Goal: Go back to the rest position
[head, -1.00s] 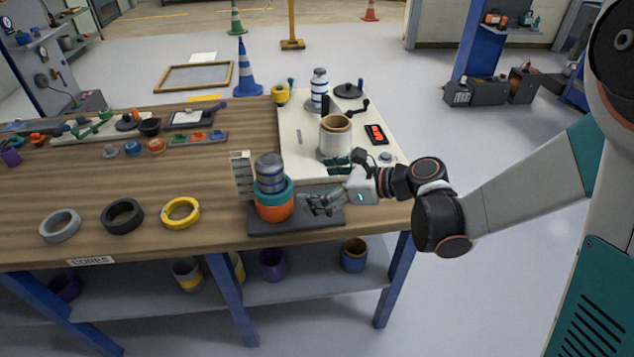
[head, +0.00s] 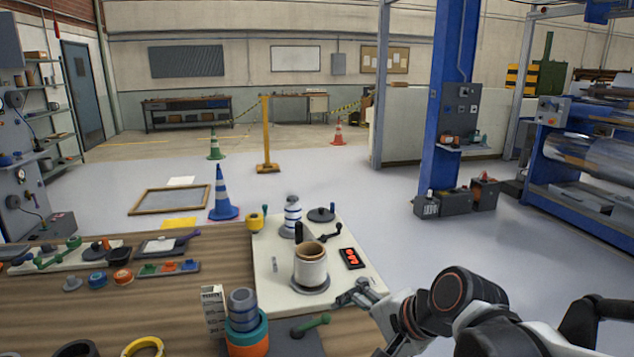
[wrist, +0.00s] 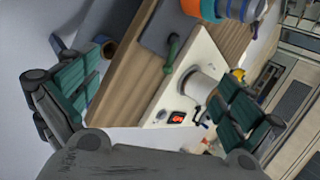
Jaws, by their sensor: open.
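My gripper (head: 355,292) is open and empty, at the right edge of the worktable, beside the white board and right of a green-handled part (head: 312,326). In the wrist view its teal-padded fingers (wrist: 158,78) are spread wide, with the table seen between them. The green-handled part lies over the dark pad (head: 300,343), apart from my fingers; it also shows in the wrist view (wrist: 172,50). A stack of an orange and teal ring (head: 247,340) with a grey-blue cylinder (head: 242,309) stands left of it.
The white board (head: 268,262) holds a pale roller (head: 310,266), a striped bottle-like part (head: 292,216) and a red display (head: 351,258). Small parts and rings lie on the wooden table (head: 150,300). Cones and a yellow post (head: 266,140) stand beyond.

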